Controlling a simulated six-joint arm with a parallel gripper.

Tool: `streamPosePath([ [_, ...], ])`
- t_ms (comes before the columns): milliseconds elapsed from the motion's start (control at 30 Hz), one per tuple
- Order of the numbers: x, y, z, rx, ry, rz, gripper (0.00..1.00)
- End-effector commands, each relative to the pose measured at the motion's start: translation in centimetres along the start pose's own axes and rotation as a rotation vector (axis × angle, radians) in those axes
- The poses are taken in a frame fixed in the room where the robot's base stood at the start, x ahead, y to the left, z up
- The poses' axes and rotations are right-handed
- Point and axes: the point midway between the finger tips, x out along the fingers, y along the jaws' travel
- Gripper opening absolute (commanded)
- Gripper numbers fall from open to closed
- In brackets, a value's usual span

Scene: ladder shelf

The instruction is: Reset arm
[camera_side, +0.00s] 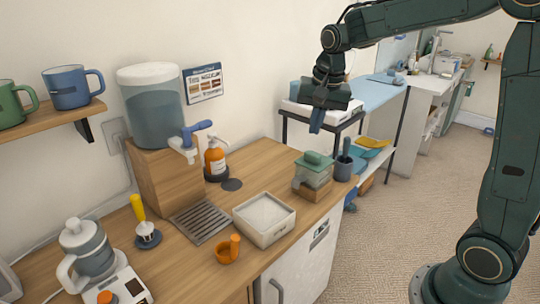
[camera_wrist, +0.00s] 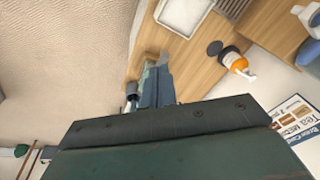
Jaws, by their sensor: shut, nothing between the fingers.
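My gripper (camera_side: 317,122) is at the end of my dark green arm, raised in the air at the upper middle of the side view. It points down and its fingers are shut with nothing held. In the wrist view the shut fingers (camera_wrist: 157,85) point toward the wooden counter (camera_wrist: 150,35). In the side view the gripper is above and behind the right end of the counter (camera_side: 265,160), in front of the ladder shelf. The gripper body hides part of the shelf's top.
The counter holds a water dispenser (camera_side: 155,105), an orange pump bottle (camera_side: 215,158), a white tray (camera_side: 264,218), a green-lidded glass box (camera_side: 314,168), a dark cup (camera_side: 343,167), an orange scoop (camera_side: 228,250) and a kettle (camera_side: 88,250). Mugs (camera_side: 72,88) stand on a wall shelf. Carpet at right is clear.

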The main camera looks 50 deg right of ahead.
Motion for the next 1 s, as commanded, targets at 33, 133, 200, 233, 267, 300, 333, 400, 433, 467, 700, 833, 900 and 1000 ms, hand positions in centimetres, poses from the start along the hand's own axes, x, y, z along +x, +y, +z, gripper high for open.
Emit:
streamPosePath([
  [33, -1.0, 0.3, 0.9, -0.037, 0.011, -0.012, 0.0],
  [133, -2.4, 1.0, 2.7, -0.114, 0.027, -0.029, 0.0],
  [200, -3.3, 1.6, 3.9, -0.167, 0.039, -0.041, 0.0],
  [233, -3.7, 1.8, 4.4, -0.19, 0.045, -0.046, 0.0],
  [267, -4.0, 2.1, 5.0, -0.213, 0.05, -0.051, 0.0],
  [300, -4.5, 2.5, 5.7, -0.243, 0.057, -0.057, 0.0],
  [333, -4.8, 2.7, 6.2, -0.267, 0.063, -0.063, 0.0],
  [400, -5.5, 3.4, 7.4, -0.319, 0.076, -0.074, 0.0],
  [433, -5.7, 3.7, 7.9, -0.343, 0.082, -0.078, 0.0],
  [467, -6.0, 4.0, 8.4, -0.365, 0.088, -0.083, 0.0],
  [700, -7.4, 6.7, 12.5, -0.548, 0.139, -0.117, 0.0],
  [833, -7.7, 8.2, 14.6, -0.645, 0.169, -0.134, 0.0],
  [900, -7.7, 9.1, 15.7, -0.698, 0.185, -0.142, 0.0],
  [1000, -7.6, 10.2, 17.0, -0.768, 0.209, -0.153, 0.0],
])
